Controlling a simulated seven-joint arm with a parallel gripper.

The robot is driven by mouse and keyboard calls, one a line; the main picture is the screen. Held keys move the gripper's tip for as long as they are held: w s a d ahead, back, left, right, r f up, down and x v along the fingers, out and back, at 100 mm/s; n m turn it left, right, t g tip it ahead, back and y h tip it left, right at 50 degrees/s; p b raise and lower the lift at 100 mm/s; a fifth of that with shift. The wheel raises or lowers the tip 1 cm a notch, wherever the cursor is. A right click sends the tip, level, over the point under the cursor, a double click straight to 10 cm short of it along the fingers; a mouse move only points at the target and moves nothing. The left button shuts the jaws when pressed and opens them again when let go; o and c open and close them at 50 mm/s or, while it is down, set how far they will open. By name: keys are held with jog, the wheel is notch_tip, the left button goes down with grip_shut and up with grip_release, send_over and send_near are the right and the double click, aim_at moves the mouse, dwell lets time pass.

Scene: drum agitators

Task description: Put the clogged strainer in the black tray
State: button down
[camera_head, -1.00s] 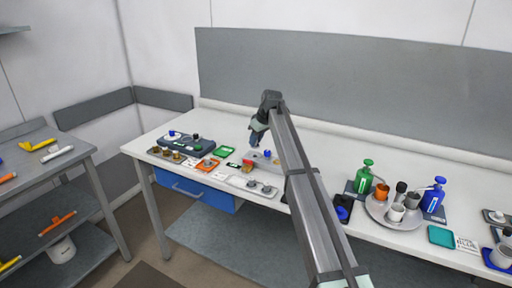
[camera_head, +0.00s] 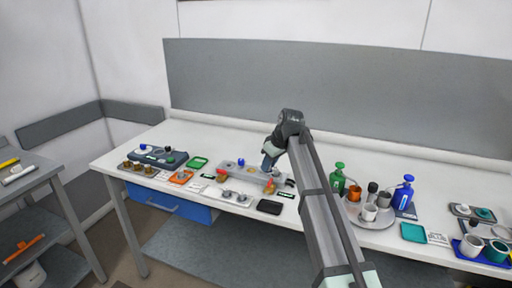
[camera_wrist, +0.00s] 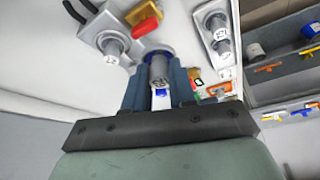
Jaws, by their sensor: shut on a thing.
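My gripper (camera_head: 267,163) is over the grey block (camera_head: 255,181) with red and yellow parts, near the back of the bench. In the wrist view its blue-grey fingers (camera_wrist: 159,88) are shut on a grey cylindrical strainer (camera_wrist: 158,70) with a small mark on its end. A blue ring shows behind the strainer. I cannot tell whether the strainer is still seated in the block. A second grey cylinder (camera_wrist: 112,45) stands on the block beside it. The black tray (camera_head: 270,206) lies empty near the bench's front edge, in front of the block.
A pale tray (camera_head: 243,203) with several grey cylinders lies left of the black tray. A red handle (camera_wrist: 146,25) is close to my fingers. A green bottle (camera_head: 337,180), a blue bottle (camera_head: 403,196) and cups stand on the right. The bench behind the block is clear.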

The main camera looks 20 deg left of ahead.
jog(key=s+d+f+n, duration=0.1)
jog(key=s+d+f, duration=0.1)
jog(key=s, duration=0.6)
jog(key=shift+d+f, duration=0.2)
jog(key=shift+d, duration=0.7)
jog(key=shift+f, duration=0.1)
jog(key=shift+f, duration=2.85)
jog(key=shift+f, duration=0.4)
jog(key=c, duration=0.8)
grip_release()
jog(key=shift+c, duration=0.2)
jog(key=shift+o, duration=0.3)
